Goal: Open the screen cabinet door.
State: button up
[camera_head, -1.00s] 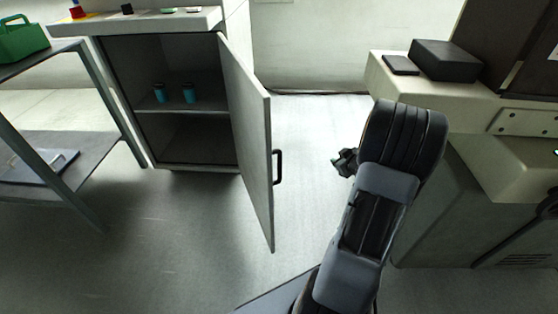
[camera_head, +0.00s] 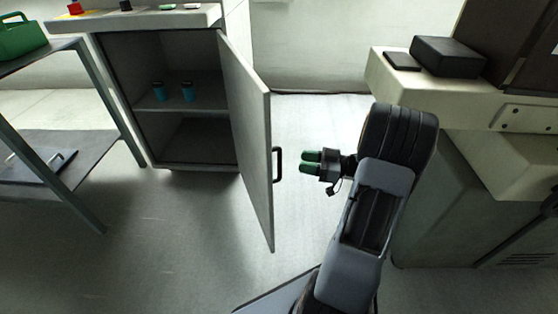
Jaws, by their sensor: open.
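The screen cabinet (camera_head: 163,166) stands at the left with its grey door (camera_head: 250,130) swung wide open toward me, hinged on the right side. The door has a black bar handle (camera_head: 278,165) near its free edge. My gripper (camera_head: 304,162) is to the right of the handle, apart from it, with its two green-tipped fingers pointing left toward the door. The fingers are open and nothing shows between them.
A grey rack (camera_head: 108,165) with a green tote (camera_head: 22,42) is at the far left. A large beige machine (camera_head: 440,95) with a black box (camera_head: 447,56) on it stands at the right. The floor (camera_head: 180,235) in front of the cabinet is clear.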

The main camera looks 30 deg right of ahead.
jog(key=b, duration=0.2)
send_over(279, 176)
jog(key=shift+w+d, duration=0.2)
jog(key=shift+w, duration=0.15)
jog(key=shift+c, duration=0.3)
grip_shut()
